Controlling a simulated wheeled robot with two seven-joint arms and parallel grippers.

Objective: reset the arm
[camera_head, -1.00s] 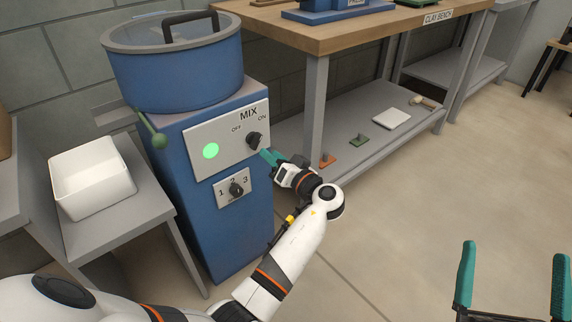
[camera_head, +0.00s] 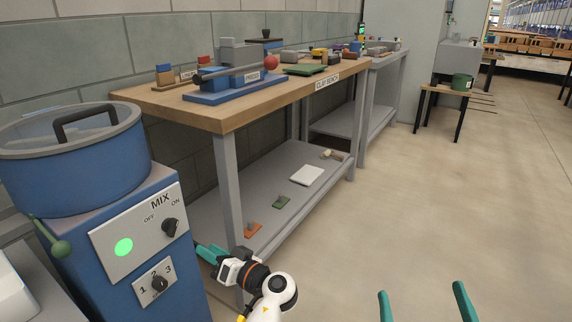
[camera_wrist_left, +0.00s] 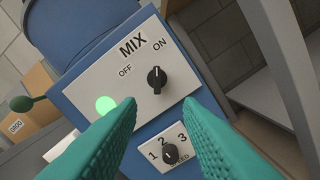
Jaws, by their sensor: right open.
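My left gripper (camera_head: 208,254) is beside the right side of the blue mixer (camera_head: 85,200) in the head view, its teal fingers pointing at the machine. In the left wrist view its two fingers (camera_wrist_left: 160,110) are spread apart with nothing between them. The MIX panel lies beyond them, with a black OFF/ON knob (camera_wrist_left: 157,79), a lit green lamp (camera_wrist_left: 105,104) and a 1-2-3 knob (camera_wrist_left: 170,153). The fingers look apart from the panel. My right gripper (camera_head: 424,300) is open and empty at the bottom right of the head view.
The clay bench (camera_head: 235,117) with a blue press (camera_head: 235,85) stands right of the mixer. Its lower shelf (camera_head: 275,180) holds small tools and a white slab (camera_head: 306,175). A stool with a green pot (camera_head: 462,82) stands far back. The floor at right is clear.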

